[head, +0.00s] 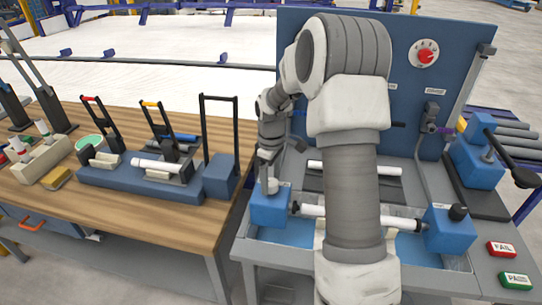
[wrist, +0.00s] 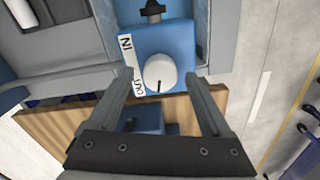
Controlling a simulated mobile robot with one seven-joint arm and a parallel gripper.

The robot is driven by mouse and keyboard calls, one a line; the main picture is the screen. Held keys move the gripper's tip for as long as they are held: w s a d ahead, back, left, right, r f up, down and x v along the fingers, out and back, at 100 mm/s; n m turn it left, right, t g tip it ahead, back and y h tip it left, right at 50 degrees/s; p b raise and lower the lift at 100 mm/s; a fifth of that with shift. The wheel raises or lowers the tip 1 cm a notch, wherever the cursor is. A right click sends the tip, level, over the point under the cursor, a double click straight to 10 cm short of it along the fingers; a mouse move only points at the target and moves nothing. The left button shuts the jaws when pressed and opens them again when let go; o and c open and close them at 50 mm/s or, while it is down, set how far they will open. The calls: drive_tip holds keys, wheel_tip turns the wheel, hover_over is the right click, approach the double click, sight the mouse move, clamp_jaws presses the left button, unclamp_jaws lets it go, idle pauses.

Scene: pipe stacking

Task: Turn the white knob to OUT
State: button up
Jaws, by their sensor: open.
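The white knob (wrist: 159,70) sits on top of a blue block (wrist: 185,42) in the wrist view. A white label strip (wrist: 128,48) along the block's left side reads IN at its upper end and what looks like OUT at its lower end. A short dark mark on the knob faces the bottom of the wrist view. My gripper (wrist: 158,80) is open, with one finger on each side of the knob; I cannot tell whether they touch it. In the head view the knob (head: 273,186) is just below my gripper (head: 267,158), on the left block (head: 268,210).
A white pipe (head: 310,210) runs from the left block to a right blue block (head: 449,232), partly hidden by my arm. A blue panel (head: 410,100) with a red dial (head: 425,56) stands behind. A wooden table (head: 225,215) with racks is left.

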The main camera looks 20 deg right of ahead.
sight(271, 182)
wheel_tip(271, 182, up, 17)
drive_tip(key=p, duration=0.1)
drive_tip(key=shift+f, duration=0.2)
idle(0.4)
drive_tip(key=s+a+r+m+t, duration=0.2)
drive_tip(key=s+a+r+m, duration=0.15)
drive_tip(key=s, duration=0.65)
drive_tip(key=s+a+r+m+t, duration=0.25)
drive_tip(key=s+a+r, duration=0.25)
drive_tip(key=s, duration=0.5)
drive_tip(key=s+a+f+m+t, duration=0.1)
drive_tip(key=s+f+m, duration=0.1)
drive_tip(key=s, duration=0.4)
drive_tip(key=shift+s+a+f, duration=0.2)
drive_tip(key=shift+s+f, duration=0.1)
drive_tip(key=shift+s, duration=0.05)
drive_tip(key=c, duration=0.5)
drive_tip(key=shift+d+m, duration=0.15)
drive_tip(key=shift+m, duration=0.15)
